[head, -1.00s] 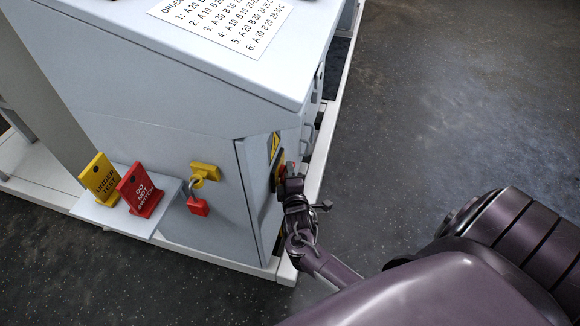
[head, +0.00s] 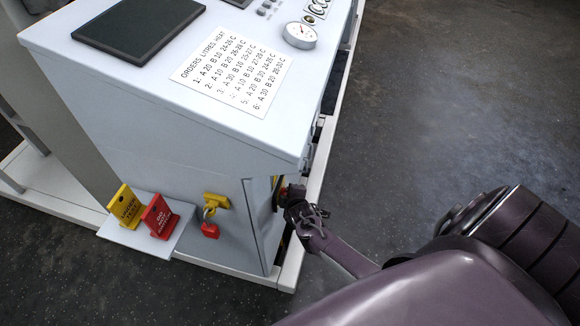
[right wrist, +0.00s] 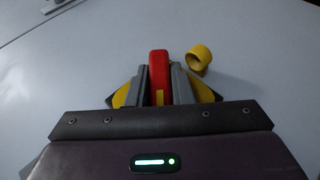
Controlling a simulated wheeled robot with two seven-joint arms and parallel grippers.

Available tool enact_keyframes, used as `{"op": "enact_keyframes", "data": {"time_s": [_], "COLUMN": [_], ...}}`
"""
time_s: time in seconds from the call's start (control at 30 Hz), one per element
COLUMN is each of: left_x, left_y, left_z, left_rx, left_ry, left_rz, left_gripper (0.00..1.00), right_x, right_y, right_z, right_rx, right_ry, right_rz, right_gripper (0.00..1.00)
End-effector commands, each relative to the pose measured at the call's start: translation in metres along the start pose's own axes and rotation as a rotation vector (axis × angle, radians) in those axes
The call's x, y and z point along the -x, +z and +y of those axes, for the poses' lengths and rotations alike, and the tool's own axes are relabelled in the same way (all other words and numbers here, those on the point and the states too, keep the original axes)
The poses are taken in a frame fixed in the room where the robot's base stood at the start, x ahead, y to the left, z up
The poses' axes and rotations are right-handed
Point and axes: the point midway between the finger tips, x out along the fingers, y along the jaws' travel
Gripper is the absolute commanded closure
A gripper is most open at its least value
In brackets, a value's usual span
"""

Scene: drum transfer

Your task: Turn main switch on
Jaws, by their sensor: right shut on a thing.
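The main switch (head: 281,193) is on the right side face of the white cabinet, its red and yellow parts mostly hidden by my right gripper in the head view. My right gripper (head: 290,200) is at the switch. In the right wrist view the two grey fingers (right wrist: 160,88) are shut on the red switch handle (right wrist: 158,65), one on each side. Yellow parts show beside the fingers. My left gripper is in neither view.
A red padlock (head: 210,230) hangs from a yellow hasp. Yellow and red tags (head: 160,216) stand on a small shelf. Floor to the right is clear.

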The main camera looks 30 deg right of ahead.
Motion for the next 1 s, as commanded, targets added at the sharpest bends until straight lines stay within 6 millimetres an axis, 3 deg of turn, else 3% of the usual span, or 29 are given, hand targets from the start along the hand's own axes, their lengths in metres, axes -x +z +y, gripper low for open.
{"op": "enact_keyframes", "data": {"time_s": [0.03,0.1,0.37,1.0], "left_x": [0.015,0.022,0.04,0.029], "left_y": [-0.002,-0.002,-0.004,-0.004], "left_z": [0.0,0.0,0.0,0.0], "left_rx": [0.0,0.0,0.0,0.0], "left_ry": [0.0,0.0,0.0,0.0], "left_rz": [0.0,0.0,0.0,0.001], "left_gripper": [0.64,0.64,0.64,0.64], "right_x": [0.005,0.004,0.001,-0.002], "right_y": [-0.006,-0.006,-0.004,-0.005], "right_z": [0.006,0.006,0.005,0.001], "right_rx": [-0.015,-0.041,-0.136,-0.307], "right_ry": [-0.043,-0.104,-0.33,-0.735], "right_rz": [0.008,0.007,0.007,0.011], "right_gripper": [1.0,1.0,1.0,1.0]}}
